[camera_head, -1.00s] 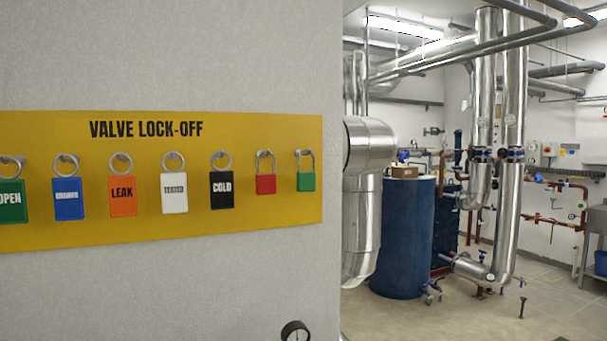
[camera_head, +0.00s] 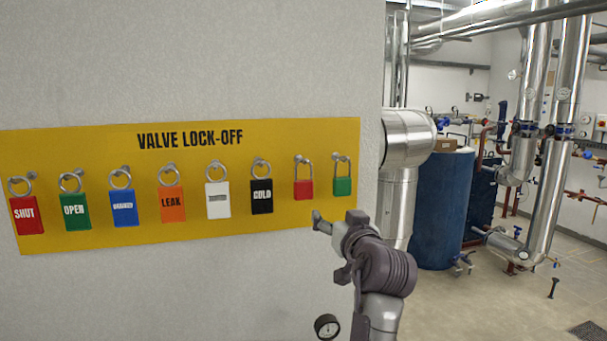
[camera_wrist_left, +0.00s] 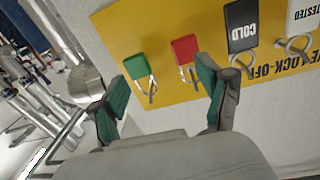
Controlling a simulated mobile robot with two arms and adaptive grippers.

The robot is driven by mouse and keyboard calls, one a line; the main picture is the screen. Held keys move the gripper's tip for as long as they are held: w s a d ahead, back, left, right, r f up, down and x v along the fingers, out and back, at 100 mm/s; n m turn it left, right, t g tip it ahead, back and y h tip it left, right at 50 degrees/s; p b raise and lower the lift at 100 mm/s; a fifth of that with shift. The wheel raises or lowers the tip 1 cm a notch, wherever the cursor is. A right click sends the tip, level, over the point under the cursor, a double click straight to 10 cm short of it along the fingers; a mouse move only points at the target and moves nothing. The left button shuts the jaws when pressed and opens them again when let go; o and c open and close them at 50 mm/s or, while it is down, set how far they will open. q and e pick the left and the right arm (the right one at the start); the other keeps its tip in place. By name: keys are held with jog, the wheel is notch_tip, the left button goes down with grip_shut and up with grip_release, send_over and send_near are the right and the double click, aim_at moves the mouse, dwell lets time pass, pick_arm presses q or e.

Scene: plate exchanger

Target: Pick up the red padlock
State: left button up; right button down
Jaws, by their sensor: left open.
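The red padlock (camera_head: 303,189) hangs by its shackle from a peg on the yellow board, between the black COLD tag and the green padlock (camera_head: 342,187). My left gripper (camera_head: 322,224) is just below and right of it in the head view, apart from the board. In the left wrist view the gripper (camera_wrist_left: 161,72) is open and empty. The red padlock (camera_wrist_left: 185,49) and the green padlock (camera_wrist_left: 137,67) both show beyond the fingers, the red one close to the right fingertip in the picture. My right gripper is out of view.
The yellow VALVE LOCK-OFF board (camera_head: 190,141) is fixed flat on a grey wall. Several tags hang left of the padlocks, the black COLD tag (camera_head: 262,197) nearest. A pressure gauge (camera_head: 327,327) is below. Steel pipes and a blue tank (camera_head: 440,210) stand right of the wall edge.

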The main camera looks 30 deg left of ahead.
aim_at(305, 182)
pick_arm(q)
notch_tip(305, 182, up, 4)
jog(key=s+a+n+y, duration=0.1)
jog(key=s+a+n, duration=0.1)
jog(key=shift+g, duration=0.4)
jog(key=p+x, duration=0.4)
jog(key=x, duration=0.3)
jog(key=shift+w+d+r, duration=0.1)
jog(key=shift+w+a, duration=0.3)
jog(key=shift+a, duration=0.15)
jog(key=shift+w+a+r+p, duration=0.1)
jog(key=shift+a+p, duration=0.05)
jog(key=shift+p, duration=0.4)
jog(key=p+x, duration=0.3)
jog(key=x, duration=0.1)
jog(key=shift+a+r, duration=0.15)
jog(key=shift+a, duration=0.2)
jog(key=shift+a+f, duration=0.15)
jog(key=shift+f, duration=0.05)
jog(key=shift+d, duration=0.2)
jog(key=c, duration=0.4)
jog(key=shift+a, duration=0.1)
jog(key=c, duration=0.9)
jog(key=shift+r, duration=0.1)
